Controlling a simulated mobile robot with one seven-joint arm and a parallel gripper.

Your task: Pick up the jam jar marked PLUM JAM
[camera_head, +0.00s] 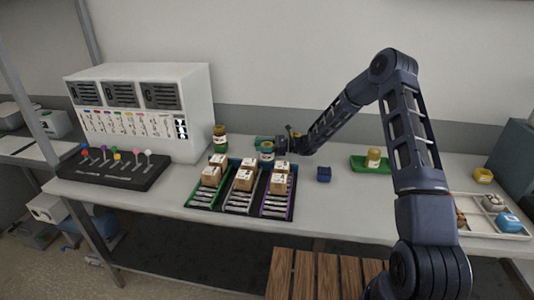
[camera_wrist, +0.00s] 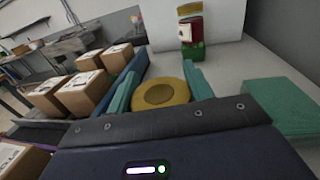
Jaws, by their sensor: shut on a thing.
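In the wrist view the two teal fingers of my gripper (camera_wrist: 163,80) are closed on either side of this jar's round yellow lid (camera_wrist: 172,93). The lid hides the jar's body there, and its label is too small to read in the head view. A second jar (camera_head: 220,138) with a dark red body and white label stands at the left; it also shows in the wrist view (camera_wrist: 190,30). A third jar (camera_head: 374,157) stands on a green tray (camera_head: 358,165).
Three lanes (camera_head: 239,208) with cardboard boxes (camera_head: 246,174) lie in front of the gripper. A blue block (camera_head: 323,174) sits to the right. A white cabinet (camera_head: 192,130) and a black lever panel (camera_head: 110,172) stand left. A divided tray (camera_head: 525,236) is at the right end.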

